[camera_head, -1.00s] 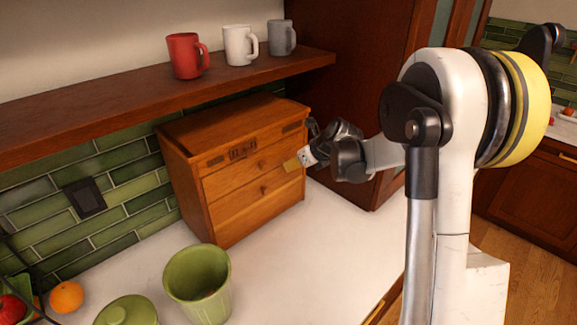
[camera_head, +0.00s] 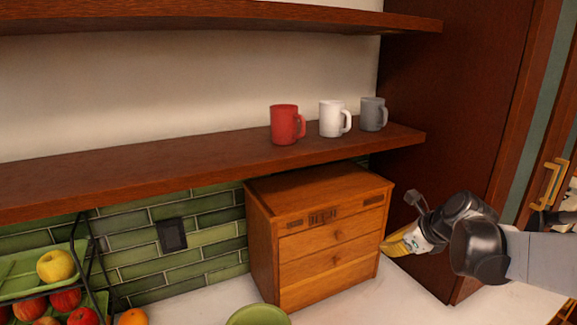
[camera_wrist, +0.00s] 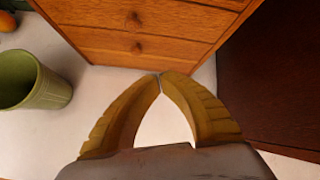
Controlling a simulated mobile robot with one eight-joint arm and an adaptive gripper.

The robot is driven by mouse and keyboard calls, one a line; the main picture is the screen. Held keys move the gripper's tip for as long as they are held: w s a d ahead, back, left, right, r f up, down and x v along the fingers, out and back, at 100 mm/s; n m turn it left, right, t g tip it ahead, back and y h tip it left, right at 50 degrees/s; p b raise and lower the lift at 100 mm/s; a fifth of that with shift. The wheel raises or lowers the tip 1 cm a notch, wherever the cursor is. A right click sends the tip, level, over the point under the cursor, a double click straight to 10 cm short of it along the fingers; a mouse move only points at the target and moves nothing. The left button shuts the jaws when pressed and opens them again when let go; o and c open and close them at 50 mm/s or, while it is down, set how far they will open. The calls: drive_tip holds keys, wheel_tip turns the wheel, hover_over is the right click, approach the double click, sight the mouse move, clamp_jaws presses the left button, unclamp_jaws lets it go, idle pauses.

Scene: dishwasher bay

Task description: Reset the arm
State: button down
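My gripper (camera_head: 400,242) is at the right of the head view, just right of the small wooden drawer chest (camera_head: 322,270). In the wrist view, the two yellow ribbed fingers of my gripper (camera_wrist: 160,75) meet at their tips, with nothing held between them. The fingertips are in front of the chest's lower front (camera_wrist: 150,50). Whether they touch the chest is not clear. Part of my arm shows at the right edge of the head view.
Red (camera_head: 285,125), white (camera_head: 331,119) and grey (camera_head: 371,115) mugs stand on the shelf (camera_head: 150,170). A green bin (camera_wrist: 30,82) stands on the counter (camera_head: 375,300). A tall dark cabinet (camera_head: 450,110) stands to the right. A fruit rack (camera_head: 50,280) is at left.

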drive_tip(key=s+a+f+n+h+b, duration=0.1)
drive_tip(key=s+a+f+n+b, duration=0.2)
drive_tip(key=s+n, duration=0.5)
drive_tip(key=s+a+f+n+h+b, duration=0.1)
drive_tip(key=s+a+f+n+b, duration=0.3)
drive_tip(key=s+n, duration=0.4)
drive_tip(key=s+a+f+n+h+b, duration=0.1)
drive_tip(key=s+a+f+n+b, duration=0.2)
drive_tip(key=s+f+n, duration=0.2)
drive_tip(key=shift+s+a+n+g, duration=0.35)
drive_tip(key=shift+s+n, duration=1.5)
drive_tip(key=shift+n, duration=1.55)
